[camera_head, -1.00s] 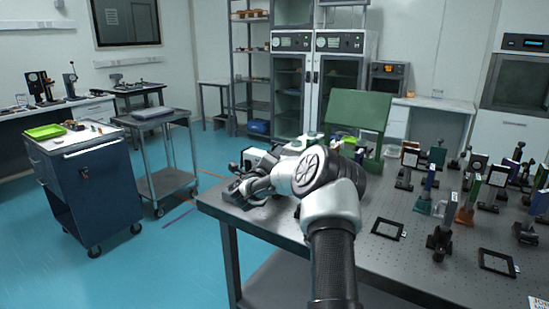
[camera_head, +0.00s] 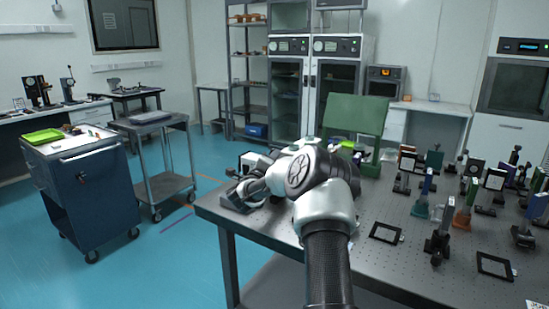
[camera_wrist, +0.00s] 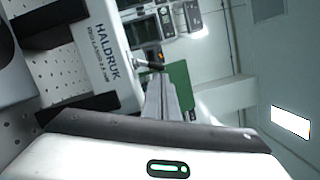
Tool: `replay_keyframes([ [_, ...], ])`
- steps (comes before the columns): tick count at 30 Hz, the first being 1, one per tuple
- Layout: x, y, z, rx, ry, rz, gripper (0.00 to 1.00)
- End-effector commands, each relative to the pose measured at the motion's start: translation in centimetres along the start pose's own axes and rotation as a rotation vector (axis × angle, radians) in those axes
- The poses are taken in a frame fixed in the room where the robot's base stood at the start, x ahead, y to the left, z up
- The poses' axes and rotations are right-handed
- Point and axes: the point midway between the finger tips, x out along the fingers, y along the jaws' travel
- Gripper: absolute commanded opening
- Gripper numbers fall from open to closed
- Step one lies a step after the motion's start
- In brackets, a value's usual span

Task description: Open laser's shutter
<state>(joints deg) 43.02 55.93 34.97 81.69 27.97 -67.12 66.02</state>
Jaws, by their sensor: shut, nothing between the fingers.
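The laser (camera_wrist: 98,40) is a white housing with the name HALDRUK, seen close and tilted in the wrist view. A small dark lever-like part (camera_wrist: 148,65) sticks out from its edge; I cannot tell the shutter's position from it. My gripper (camera_wrist: 160,82) has its silver fingers together with nothing between them. The fingertips appear just beside the lever-like part; I cannot tell whether they touch. In the head view my arm reaches to the left end of the optical table (camera_head: 405,258) and hides most of the laser and my fingertips.
A green panel (camera_head: 354,114) stands behind my arm. Several optic mounts (camera_head: 438,243) and black frames (camera_head: 386,232) stand or lie on the table's right side. A blue cart (camera_head: 85,195) and a grey trolley (camera_head: 165,183) stand left, across open floor.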

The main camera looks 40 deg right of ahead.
Motion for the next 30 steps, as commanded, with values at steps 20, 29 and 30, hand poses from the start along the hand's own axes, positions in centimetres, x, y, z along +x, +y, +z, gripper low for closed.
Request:
replay_keyframes([
  [20,0.5,-1.5,2.5,-0.501,-0.005,0.124,0.00],
  [29,0.6,-0.9,2.5,-0.604,-0.002,0.151,0.00],
  [30,0.6,-0.9,2.5,-0.603,-0.002,0.151,0.00],
])
